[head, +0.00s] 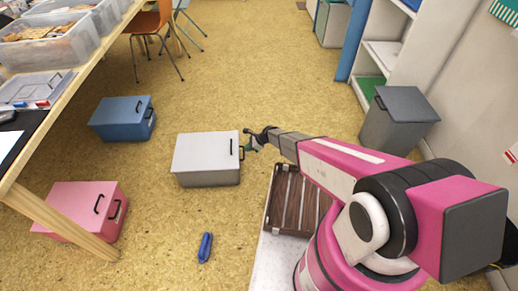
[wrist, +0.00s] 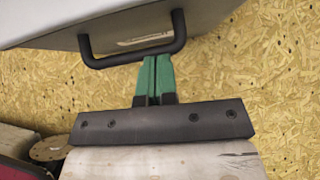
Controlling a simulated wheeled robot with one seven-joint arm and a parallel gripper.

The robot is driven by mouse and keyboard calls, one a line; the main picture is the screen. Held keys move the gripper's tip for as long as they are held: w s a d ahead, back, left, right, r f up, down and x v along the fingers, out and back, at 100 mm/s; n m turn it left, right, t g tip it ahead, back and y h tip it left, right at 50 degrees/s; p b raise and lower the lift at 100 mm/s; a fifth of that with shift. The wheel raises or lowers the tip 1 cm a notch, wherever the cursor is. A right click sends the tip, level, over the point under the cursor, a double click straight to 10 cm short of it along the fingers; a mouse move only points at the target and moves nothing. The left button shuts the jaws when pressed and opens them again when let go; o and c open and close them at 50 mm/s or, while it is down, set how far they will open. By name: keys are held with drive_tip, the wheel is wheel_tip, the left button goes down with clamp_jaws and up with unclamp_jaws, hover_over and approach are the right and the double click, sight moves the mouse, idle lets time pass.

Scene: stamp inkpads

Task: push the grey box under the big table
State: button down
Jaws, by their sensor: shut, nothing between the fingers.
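The grey box (head: 206,158) stands on the floor in the middle of the head view, with black handles at its right end. It also fills the top of the wrist view (wrist: 60,22), with a black handle (wrist: 132,54) facing me. My gripper (head: 247,142) is at the box's right end, beside the handle. In the wrist view its green fingers (wrist: 155,78) are shut together, with tips reaching under the handle bar. I cannot tell if they touch the box. The big table (head: 75,75) is at the left, its wooden leg (head: 62,220) slanting down to the floor.
A blue box (head: 122,118) and a pink box (head: 85,208) stand at the table's edge, with open floor between them. A blue object (head: 205,247) lies on the floor in front. A dark grey bin (head: 400,118) stands by shelves at right.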

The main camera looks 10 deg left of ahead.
drive_tip(key=s+a, duration=0.1)
drive_tip(key=a, duration=0.6)
drive_tip(key=s+a, duration=0.1)
drive_tip(key=a, duration=0.3)
drive_tip(key=shift+s+a, duration=0.2)
drive_tip(key=shift+s, duration=0.15)
drive_tip(key=d, duration=0.2)
drive_tip(key=w+d, duration=0.1)
drive_tip(key=d, duration=0.1)
drive_tip(key=v, duration=1)
